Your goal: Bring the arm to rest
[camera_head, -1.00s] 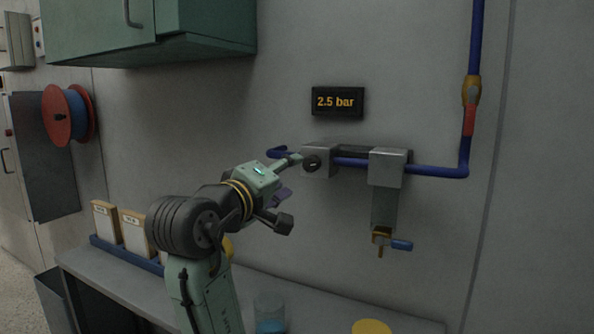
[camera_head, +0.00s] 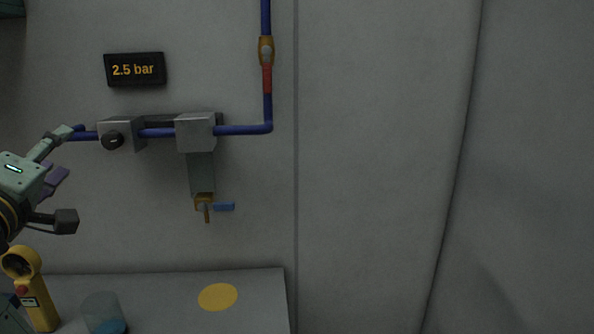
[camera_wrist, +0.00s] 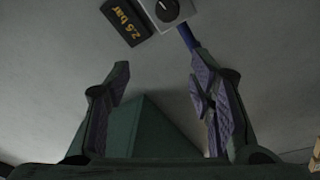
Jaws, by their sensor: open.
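My gripper (camera_head: 66,176) is at the left edge of the head view, in front of the wall and left of the grey block with the black knob (camera_head: 112,140). Its two fingers are spread apart with nothing between them. In the wrist view the open fingers (camera_wrist: 160,85) stand on both sides, with purple pads facing inward. The rest of my arm is mostly cut off by the left edge of the head view.
A blue pipe (camera_head: 245,130) runs along the wall through two blocks, below a "2.5 bar" display (camera_head: 135,69). The bench holds a yellow device (camera_head: 38,300), a beaker (camera_head: 103,312) and a yellow disc (camera_head: 218,297).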

